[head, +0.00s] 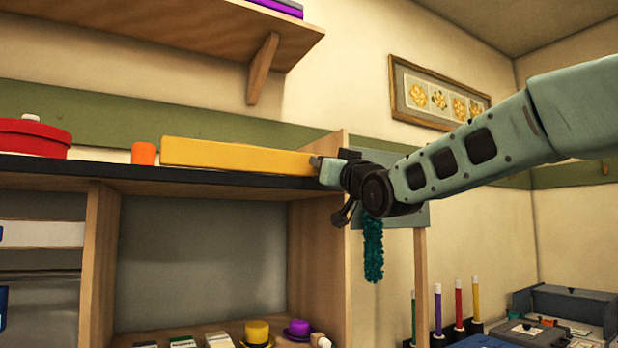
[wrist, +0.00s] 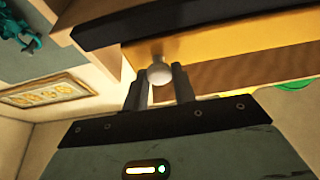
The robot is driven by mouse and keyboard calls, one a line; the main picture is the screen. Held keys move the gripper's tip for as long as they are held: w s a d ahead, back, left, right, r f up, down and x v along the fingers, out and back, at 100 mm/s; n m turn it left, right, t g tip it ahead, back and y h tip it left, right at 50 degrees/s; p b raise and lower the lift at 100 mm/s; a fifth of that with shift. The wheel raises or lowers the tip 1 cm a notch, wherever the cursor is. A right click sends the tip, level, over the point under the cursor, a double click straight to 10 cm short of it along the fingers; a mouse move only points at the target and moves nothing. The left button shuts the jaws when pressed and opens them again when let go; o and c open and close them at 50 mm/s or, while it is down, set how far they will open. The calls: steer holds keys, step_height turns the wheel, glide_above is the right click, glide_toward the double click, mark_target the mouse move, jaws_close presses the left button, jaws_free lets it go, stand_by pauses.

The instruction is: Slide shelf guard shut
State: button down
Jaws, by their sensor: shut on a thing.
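The shelf guard is a long yellow panel (head: 235,154) standing along the black front edge of the shelf top (head: 150,172). My gripper (head: 326,172) is at its right end, in front of the right upright. In the wrist view the yellow guard (wrist: 230,42) carries a pale round knob (wrist: 160,72). The two fingers of my gripper (wrist: 160,82) are on either side of this knob and shut on it. In the head view the knob is hidden by the gripper.
An orange cup (head: 144,153) and a red round box (head: 34,138) stand left of the guard. A wooden shelf (head: 170,30) with a bracket hangs above. Small hats and boxes lie in the compartment below. A teal garland (head: 373,250) hangs below my wrist.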

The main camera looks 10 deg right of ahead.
steer(key=shift+w+d, duration=0.25)
steer(key=shift+d, duration=0.7)
steer(key=c, duration=1.2)
jaws_free()
steer(key=shift+o, duration=0.2)
steer(key=shift+s+b, duration=0.1)
steer(key=shift+b, duration=0.2)
steer(key=b+v, duration=1.7)
steer(key=b, duration=0.4)
